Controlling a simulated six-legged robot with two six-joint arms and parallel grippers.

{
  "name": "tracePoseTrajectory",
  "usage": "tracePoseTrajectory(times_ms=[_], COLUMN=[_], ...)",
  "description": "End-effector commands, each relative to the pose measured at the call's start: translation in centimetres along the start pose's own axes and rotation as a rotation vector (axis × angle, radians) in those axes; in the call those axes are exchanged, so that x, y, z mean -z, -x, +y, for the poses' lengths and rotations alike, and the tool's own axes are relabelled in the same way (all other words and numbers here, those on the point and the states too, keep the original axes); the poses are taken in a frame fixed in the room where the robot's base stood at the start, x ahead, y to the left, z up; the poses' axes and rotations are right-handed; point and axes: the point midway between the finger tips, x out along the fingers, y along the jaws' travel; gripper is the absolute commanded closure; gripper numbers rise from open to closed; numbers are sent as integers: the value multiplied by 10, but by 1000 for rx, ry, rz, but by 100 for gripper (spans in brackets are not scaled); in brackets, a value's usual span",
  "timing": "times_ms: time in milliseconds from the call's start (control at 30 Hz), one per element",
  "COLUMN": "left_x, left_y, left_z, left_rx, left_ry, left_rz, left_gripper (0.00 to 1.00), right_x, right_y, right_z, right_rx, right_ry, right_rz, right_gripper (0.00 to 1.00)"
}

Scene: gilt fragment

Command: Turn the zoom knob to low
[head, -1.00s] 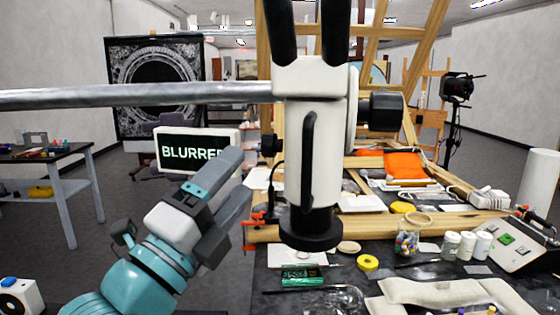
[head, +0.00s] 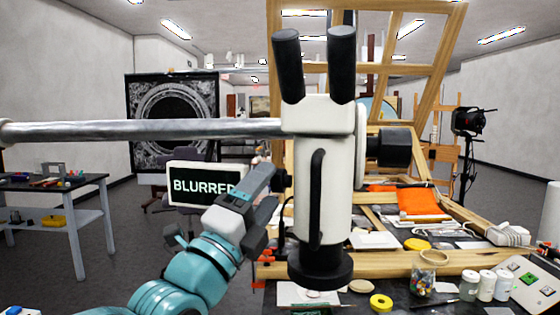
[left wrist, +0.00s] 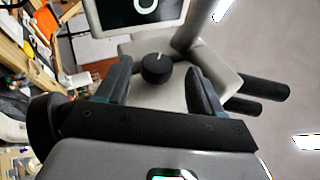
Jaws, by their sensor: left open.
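The white microscope (head: 325,190) hangs from a metal bar in the head view. The zoom knob (left wrist: 157,68) is a small black round knob with a pale mark, on the white microscope body (left wrist: 165,98) in the left wrist view. In the head view the knob (head: 281,181) shows at the microscope's left side, partly behind my gripper. My left gripper (head: 268,192) is open beside it. In the left wrist view its fingers (left wrist: 159,78) stand on either side of the knob, with visible gaps. Contact cannot be told. My right gripper is out of view.
A screen (head: 200,185) reading "BLURRED" stands behind my left gripper. A larger black knob (head: 390,147) is on the microscope's right side. Below are a wooden easel frame, a jar (head: 426,272), white bottles (head: 487,284) and yellow tape (head: 381,303).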

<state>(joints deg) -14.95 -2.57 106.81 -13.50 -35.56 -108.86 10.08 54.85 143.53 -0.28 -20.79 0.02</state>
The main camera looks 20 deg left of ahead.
Motion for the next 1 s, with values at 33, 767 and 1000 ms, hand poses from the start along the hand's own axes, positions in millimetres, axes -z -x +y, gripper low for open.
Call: tracePoseTrajectory(times_ms=[33, 767, 1000], left_x=[0, 1, 1], left_y=[-14, -55, -55], left_z=[-2, 1, 0], left_rx=[-3, -1, -4], left_ry=[1, 0, 1], left_rz=[2, 0, 1], left_gripper=[33, 65, 84], right_x=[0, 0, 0], right_y=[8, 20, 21], right_z=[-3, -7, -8], right_rx=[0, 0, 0], right_ry=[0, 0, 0], right_rz=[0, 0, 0], right_gripper=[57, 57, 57])
